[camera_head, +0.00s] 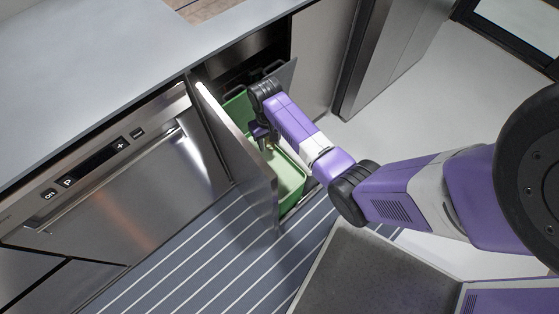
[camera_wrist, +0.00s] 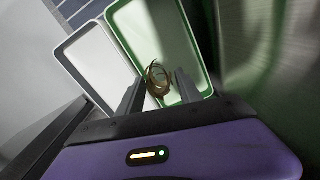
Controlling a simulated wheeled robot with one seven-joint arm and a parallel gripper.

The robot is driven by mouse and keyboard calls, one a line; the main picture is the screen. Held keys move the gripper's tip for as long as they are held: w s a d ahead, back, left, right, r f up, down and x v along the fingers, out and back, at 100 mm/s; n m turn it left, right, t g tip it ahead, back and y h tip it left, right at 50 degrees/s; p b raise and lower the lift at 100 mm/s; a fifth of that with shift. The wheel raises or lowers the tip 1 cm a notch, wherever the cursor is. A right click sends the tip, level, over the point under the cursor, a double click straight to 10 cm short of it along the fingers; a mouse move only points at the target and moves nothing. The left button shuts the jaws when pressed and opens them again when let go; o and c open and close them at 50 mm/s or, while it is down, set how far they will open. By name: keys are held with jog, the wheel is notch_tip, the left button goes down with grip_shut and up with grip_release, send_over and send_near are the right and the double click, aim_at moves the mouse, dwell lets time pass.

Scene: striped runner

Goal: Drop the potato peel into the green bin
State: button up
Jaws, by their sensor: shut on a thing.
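The potato peel (camera_wrist: 158,77) is a curled brown strip in the wrist view. My gripper (camera_wrist: 161,84) is shut on it, with one finger on each side. In the wrist view the peel overlaps the inside of the green bin (camera_wrist: 122,40); how high it hangs cannot be told. In the head view the green bin (camera_head: 290,178) sits in the pulled-out drawer under the counter. My gripper (camera_head: 264,143) points down over the drawer there, and the peel is too small to make out.
A white bin (camera_wrist: 77,58) stands beside the green one in the wrist view. The drawer front (camera_head: 240,160) stands out from the cabinets. A dishwasher (camera_head: 130,185) is to its left, a grey counter (camera_head: 110,60) behind, and a striped runner (camera_head: 195,262) on the floor.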

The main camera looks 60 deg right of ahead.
jog(key=shift+f+b, duration=2.6)
jog(key=shift+f, duration=0.15)
jog(key=o, duration=1.4)
jog(key=shift+r, duration=0.15)
notch_tip(320, 180, up, 8)
jog(key=shift+f+p, duration=0.2)
jog(key=shift+p, duration=0.7)
jog(key=shift+s, duration=0.1)
